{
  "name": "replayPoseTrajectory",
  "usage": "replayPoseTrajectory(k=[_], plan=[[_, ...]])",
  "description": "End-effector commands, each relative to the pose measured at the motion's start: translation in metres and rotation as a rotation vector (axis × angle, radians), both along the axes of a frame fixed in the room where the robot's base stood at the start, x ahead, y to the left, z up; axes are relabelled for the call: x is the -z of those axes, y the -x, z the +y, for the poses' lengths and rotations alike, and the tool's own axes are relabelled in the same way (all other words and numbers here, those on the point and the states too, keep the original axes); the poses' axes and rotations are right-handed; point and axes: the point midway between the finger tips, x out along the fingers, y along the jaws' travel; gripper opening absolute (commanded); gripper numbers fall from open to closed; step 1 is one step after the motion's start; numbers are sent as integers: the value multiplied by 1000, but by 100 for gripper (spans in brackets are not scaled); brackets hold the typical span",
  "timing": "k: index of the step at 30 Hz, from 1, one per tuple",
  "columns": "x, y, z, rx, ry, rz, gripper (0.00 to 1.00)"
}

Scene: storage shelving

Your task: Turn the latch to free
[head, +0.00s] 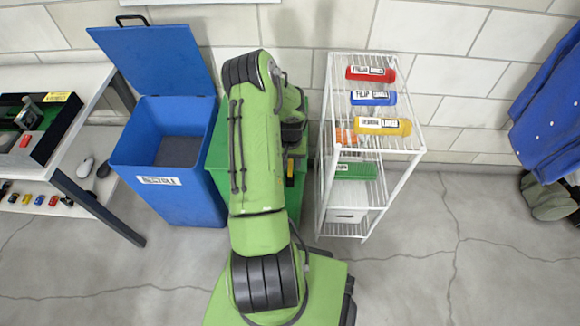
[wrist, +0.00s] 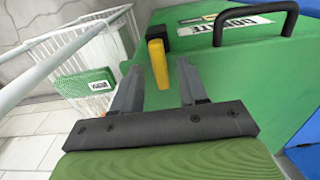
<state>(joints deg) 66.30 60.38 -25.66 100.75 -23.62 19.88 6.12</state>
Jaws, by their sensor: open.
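The yellow latch (wrist: 158,60) hangs from a black mount on the green bin (wrist: 232,80), beside the bin's black handle (wrist: 270,12) and a white label reading DONATE. In the wrist view its lever points down toward my gripper (wrist: 160,67). My gripper is open, with one finger on each side of the latch's lower end; I cannot tell whether either finger touches it. In the head view my arm hides most of the green bin (head: 214,150), and a bit of yellow (head: 290,172) shows below my gripper (head: 292,150).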

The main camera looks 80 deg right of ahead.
Motion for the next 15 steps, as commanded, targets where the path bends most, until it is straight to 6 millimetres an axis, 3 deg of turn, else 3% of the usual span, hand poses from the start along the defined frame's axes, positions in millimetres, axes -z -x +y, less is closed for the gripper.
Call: replayPoseTrajectory(k=[3,11,15], plan=[[12,0,0,0,0,0,43],[13,0,0,0,1,0,43],[13,0,0,0,1,0,23]])
